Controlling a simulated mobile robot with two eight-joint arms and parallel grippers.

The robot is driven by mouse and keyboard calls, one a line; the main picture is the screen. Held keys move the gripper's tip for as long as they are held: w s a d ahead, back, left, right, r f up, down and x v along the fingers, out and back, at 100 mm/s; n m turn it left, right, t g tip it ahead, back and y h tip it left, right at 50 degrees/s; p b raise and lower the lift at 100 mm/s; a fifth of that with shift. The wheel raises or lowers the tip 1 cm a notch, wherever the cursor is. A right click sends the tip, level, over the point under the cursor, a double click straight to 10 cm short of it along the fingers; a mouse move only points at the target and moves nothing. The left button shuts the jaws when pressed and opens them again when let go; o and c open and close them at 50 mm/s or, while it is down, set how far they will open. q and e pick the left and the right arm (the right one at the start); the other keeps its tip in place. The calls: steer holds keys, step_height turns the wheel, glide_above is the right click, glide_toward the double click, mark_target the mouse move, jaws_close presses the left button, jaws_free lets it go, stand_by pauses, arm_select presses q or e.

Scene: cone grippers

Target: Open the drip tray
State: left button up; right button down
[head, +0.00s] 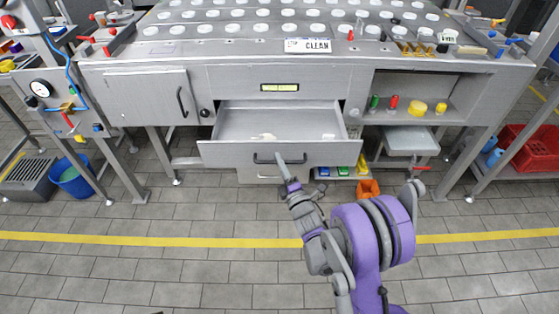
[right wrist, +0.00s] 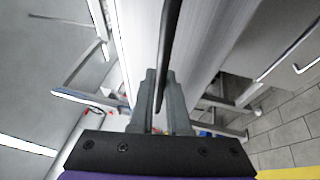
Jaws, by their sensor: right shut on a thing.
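The drip tray (head: 225,153) is a wide grey metal drawer in the middle of the long steel bench. It is pulled out, and its inside shows a few small pale items. Its black bar handle (head: 263,160) is on the front face. My right gripper (head: 281,157) is at the right part of this handle, shut on it. In the right wrist view the dark handle bar (right wrist: 170,40) runs between the two grey fingers (right wrist: 160,78). My left gripper is not in view.
A closed door (head: 148,98) is left of the tray, and an open shelf (head: 420,85) with coloured items is right. An orange bin (head: 368,188) stands below right. A blue bucket (head: 72,180) is at left. The tiled floor in front is clear.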

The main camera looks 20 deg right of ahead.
steer(key=c, duration=1.2)
jaws_free()
steer(key=shift+o, duration=0.2)
steer(key=b+v, duration=0.1)
steer(key=v, duration=0.9)
steer(key=shift+s+f, duration=0.15)
steer(key=shift+s, duration=0.2)
